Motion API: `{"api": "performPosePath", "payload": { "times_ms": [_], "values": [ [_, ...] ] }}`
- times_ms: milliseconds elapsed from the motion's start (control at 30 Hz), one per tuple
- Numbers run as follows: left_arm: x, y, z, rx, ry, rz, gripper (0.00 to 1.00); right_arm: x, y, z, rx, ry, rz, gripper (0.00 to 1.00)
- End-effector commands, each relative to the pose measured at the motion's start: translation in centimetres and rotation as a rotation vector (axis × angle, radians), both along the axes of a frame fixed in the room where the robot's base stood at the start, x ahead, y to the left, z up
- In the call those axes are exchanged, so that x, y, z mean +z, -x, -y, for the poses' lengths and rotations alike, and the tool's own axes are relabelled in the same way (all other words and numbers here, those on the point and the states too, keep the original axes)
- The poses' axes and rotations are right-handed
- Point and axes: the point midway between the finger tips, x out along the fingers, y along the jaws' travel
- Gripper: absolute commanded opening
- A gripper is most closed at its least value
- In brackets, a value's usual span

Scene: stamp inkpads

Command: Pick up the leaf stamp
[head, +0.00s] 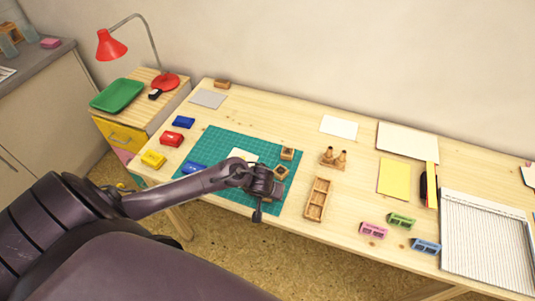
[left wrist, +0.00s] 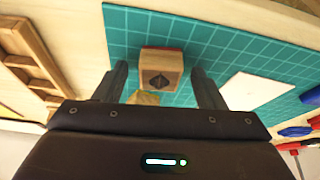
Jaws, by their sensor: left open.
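A square wooden stamp (left wrist: 161,71) with a dark pointed, leaf-like mark on top and a reddish lower edge stands on the green mat. In the left wrist view it lies between the open fingers of my left gripper (left wrist: 160,80), with gaps on both sides. In the head view this stamp (head: 282,172) is at the mat's right part, beside my left gripper (head: 266,188). A second wooden stamp (head: 288,153) stands just behind it; a yellowish part of it (left wrist: 145,98) shows partly hidden by the gripper body. My right gripper is out of view.
The green mat (head: 215,143) holds a white card (head: 243,154). An empty wooden tray (head: 318,199) lies right of the mat. Blue, red and yellow inkpads (head: 153,159) are at the left. A holder with two wooden knobs (head: 334,158) stands behind the tray.

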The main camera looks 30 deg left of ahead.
Motion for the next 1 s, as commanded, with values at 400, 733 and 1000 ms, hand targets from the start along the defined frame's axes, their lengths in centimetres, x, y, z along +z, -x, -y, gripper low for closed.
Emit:
{"api": "performPosePath", "payload": {
  "times_ms": [400,733,1000],
  "values": [
    [0.1,0.0,0.0,0.0,0.0,0.0,0.23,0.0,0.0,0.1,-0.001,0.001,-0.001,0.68],
    [0.2,0.0,0.0,0.0,0.001,0.0,0.16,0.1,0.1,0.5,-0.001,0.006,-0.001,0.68],
    [3.3,0.0,0.1,0.001,0.004,0.003,0.16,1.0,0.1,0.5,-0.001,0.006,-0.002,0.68]
  ]
}}
